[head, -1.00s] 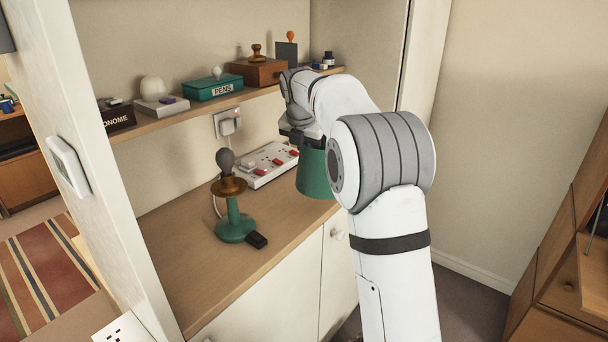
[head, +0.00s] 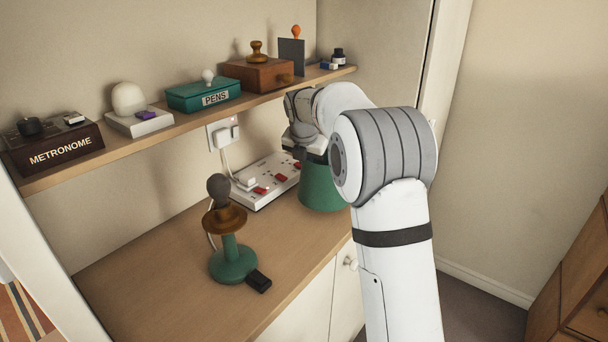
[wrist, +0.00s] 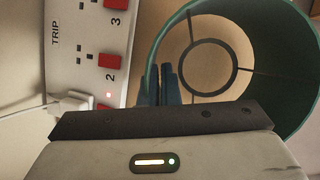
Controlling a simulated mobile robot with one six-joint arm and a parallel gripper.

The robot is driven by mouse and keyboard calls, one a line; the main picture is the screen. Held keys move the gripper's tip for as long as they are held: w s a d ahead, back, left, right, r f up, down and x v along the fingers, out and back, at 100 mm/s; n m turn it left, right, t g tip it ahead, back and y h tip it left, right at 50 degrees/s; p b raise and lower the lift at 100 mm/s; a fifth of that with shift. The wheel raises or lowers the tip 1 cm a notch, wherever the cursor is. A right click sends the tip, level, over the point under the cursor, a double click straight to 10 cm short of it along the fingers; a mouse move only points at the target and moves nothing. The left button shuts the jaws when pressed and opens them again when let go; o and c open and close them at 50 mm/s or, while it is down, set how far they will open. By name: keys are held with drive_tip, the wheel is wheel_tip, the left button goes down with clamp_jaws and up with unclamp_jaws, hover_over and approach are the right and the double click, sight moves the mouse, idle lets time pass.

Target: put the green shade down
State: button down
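The green shade (head: 320,188) is at the right part of the desk top, partly behind my arm. My gripper (wrist: 166,78) is shut on the shade's wall; the wrist view looks into the open shade (wrist: 275,20) with its inner ring. In the head view my fingers are mostly hidden by my wrist. I cannot tell whether the shade's lower rim touches the desk. The green lamp base (head: 234,262), with a brown collar and a bare grey bulb (head: 219,188), stands upright to the left.
A power strip (head: 268,180) with red switches lies behind, close to the shade. A small black block (head: 258,281) lies by the lamp base. The shelf (head: 170,138) above carries a metronome box, a pens box and other items. The desk's front left is clear.

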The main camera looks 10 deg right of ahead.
drive_tip(key=shift+f, duration=1.5)
drive_tip(key=c, duration=1.6)
unclamp_jaws()
drive_tip(key=shift+f, duration=0.1)
drive_tip(key=shift+c, duration=0.2)
drive_tip(key=v, duration=1.2)
drive_tip(key=s+d+f+m, duration=0.1)
drive_tip(key=s+f+m, duration=0.2)
drive_tip(key=s+m, duration=0.7)
drive_tip(key=s+d+f+m+g, duration=0.1)
drive_tip(key=s+f+m, duration=0.3)
drive_tip(key=s+m, duration=0.6)
drive_tip(key=s+d+f+m+g+y, duration=0.1)
drive_tip(key=s+d+f+m, duration=0.2)
drive_tip(key=s+m, duration=0.6)
drive_tip(key=s+f, duration=0.1)
drive_tip(key=s, duration=0.7)
drive_tip(key=shift+m, duration=0.4)
